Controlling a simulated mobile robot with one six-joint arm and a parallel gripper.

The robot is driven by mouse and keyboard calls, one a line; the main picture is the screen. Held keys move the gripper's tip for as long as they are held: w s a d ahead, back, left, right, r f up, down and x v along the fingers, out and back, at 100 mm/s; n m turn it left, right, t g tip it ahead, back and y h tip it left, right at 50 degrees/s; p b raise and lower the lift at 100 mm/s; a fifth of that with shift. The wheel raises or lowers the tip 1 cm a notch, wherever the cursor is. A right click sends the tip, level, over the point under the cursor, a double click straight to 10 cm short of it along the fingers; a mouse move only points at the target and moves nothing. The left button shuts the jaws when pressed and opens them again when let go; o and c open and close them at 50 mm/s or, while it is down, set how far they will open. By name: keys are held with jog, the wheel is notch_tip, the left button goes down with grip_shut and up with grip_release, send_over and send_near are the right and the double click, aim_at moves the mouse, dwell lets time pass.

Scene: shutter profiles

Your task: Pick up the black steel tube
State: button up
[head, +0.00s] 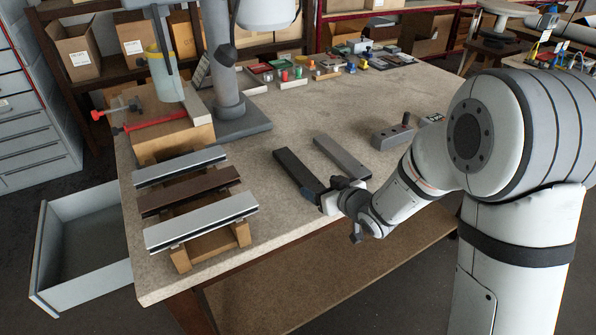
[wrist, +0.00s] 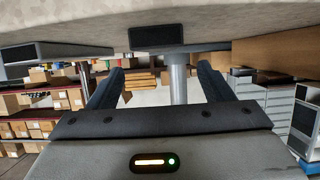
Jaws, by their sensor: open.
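The black steel tube (head: 297,172) lies flat on the workbench, its near end close to my gripper (head: 336,190). My gripper is open and empty at the bench's front edge. In the wrist view, the dark square end of the black tube (wrist: 157,37) shows ahead, roughly centred between the two spread fingers (wrist: 160,82). It is apart from them in that picture. In the head view, my gripper partly hides the tube's near end, so I cannot tell if they touch.
A grey tube (head: 342,158) lies parallel, just right of the black one, and also shows in the wrist view (wrist: 50,53). Three profiles rest on wooden supports at left, the middle one brown (head: 190,191). A grey block (head: 393,136) stands at right. Bare benchtop (head: 270,215) lies between.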

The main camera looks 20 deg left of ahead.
aim_at(310, 181)
jog(key=shift+f+p+x, duration=0.15)
jog(key=shift+p+x, duration=0.05)
jog(key=shift+x, duration=1.55)
jog(key=shift+f+p+x, duration=0.15)
jog(key=shift+f+x, duration=0.05)
jog(key=shift+x, duration=1.55)
jog(key=shift+d, duration=0.15)
jog(key=shift+c, duration=0.4)
jog(key=shift+r, duration=0.1)
jog(key=c, duration=1.4)
